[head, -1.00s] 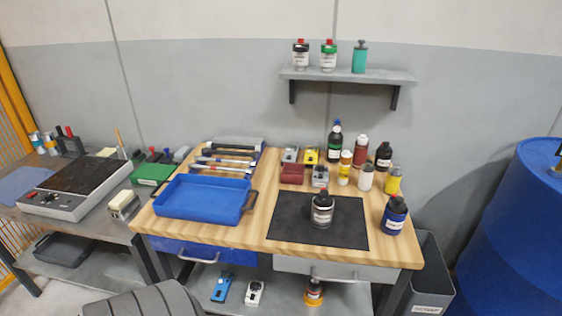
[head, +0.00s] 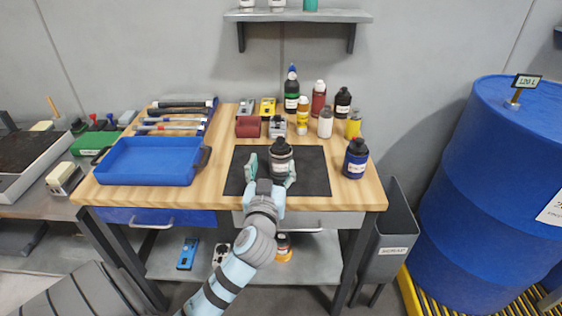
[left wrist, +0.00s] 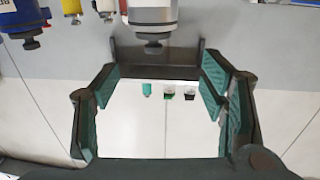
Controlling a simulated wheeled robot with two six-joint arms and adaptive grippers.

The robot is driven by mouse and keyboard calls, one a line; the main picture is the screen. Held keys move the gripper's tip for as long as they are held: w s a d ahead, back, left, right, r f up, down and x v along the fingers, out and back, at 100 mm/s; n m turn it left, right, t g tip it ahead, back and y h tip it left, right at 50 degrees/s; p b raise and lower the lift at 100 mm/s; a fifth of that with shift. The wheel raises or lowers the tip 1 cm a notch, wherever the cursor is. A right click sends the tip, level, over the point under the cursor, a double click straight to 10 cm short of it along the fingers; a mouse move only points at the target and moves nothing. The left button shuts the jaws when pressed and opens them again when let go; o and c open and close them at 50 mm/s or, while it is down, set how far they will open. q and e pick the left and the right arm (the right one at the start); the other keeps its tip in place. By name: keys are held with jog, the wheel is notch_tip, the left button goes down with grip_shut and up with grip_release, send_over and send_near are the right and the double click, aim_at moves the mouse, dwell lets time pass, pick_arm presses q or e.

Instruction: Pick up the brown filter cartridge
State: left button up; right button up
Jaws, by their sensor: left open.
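No thing is plainly readable as a brown filter cartridge. A dark container (head: 281,158) with a black cap and pale label stands upright on the black mat; I cannot tell whether it is the cartridge. My left gripper (head: 271,170) is open at the container, one green-padded finger on each side in the head view. In the left wrist view, a pale-bodied, dark-capped container (left wrist: 152,22) appears upside down at the top edge, beyond the open left gripper (left wrist: 160,85), partly cut off. Contact is not visible. My right gripper is out of view.
A blue bottle (head: 356,158) stands right of the black mat (head: 314,178). Several bottles and a dark red block (head: 249,127) stand behind it. A blue tray (head: 150,160) is at left. A scrap bin (head: 392,240) and blue drum (head: 495,190) are at right.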

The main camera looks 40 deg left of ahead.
aim_at(280, 145)
pick_arm(q)
jog(key=x, duration=0.7)
jog(key=d+x, duration=0.1)
jog(key=x, duration=0.3)
jog(key=shift+w+f+b, duration=0.2)
jog(key=shift+w+b, duration=0.1)
jog(key=shift+b, duration=0.05)
jog(key=shift+s, duration=0.1)
grip_shut()
